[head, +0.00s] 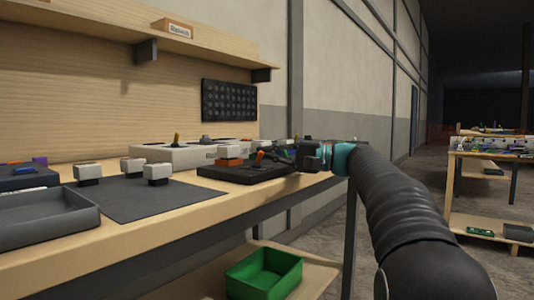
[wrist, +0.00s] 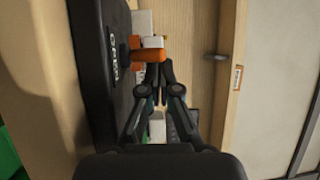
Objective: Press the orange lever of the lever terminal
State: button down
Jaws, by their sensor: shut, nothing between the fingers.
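A black console (head: 250,174) sits near the front edge of the workbench. On it, at the left, is an orange block (head: 229,162) with a white top. A small orange lever (head: 260,155) stands to the right of that block. In the wrist view an orange part (wrist: 152,54) with a white piece shows just past the fingertips. My gripper (head: 272,158) reaches in from the right, low over the console, its fingers closed together and empty. The fingertips (wrist: 154,68) hide part of the orange; I cannot tell whether they touch it.
A pale panel (head: 190,154) with a yellow joystick (head: 177,138) stands behind the console. A dark mat (head: 130,200) with several white-topped blocks and a grey tray (head: 45,220) lie to the left. A green bin (head: 264,272) is on the lower shelf.

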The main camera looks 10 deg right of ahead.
jog(key=w+p, duration=0.1)
jog(key=w+r+p, duration=0.1)
jog(key=w+p, duration=0.1)
jog(key=shift+w+d+r+p, duration=0.2)
jog(key=shift+r+p, duration=0.2)
jog(key=s+d+f, duration=0.3)
jog(key=d+f, duration=0.1)
jog(key=d, duration=0.4)
jog(key=shift+d+f+b, duration=0.15)
jog(key=shift+d+b, duration=0.15)
jog(key=shift+b, duration=0.05)
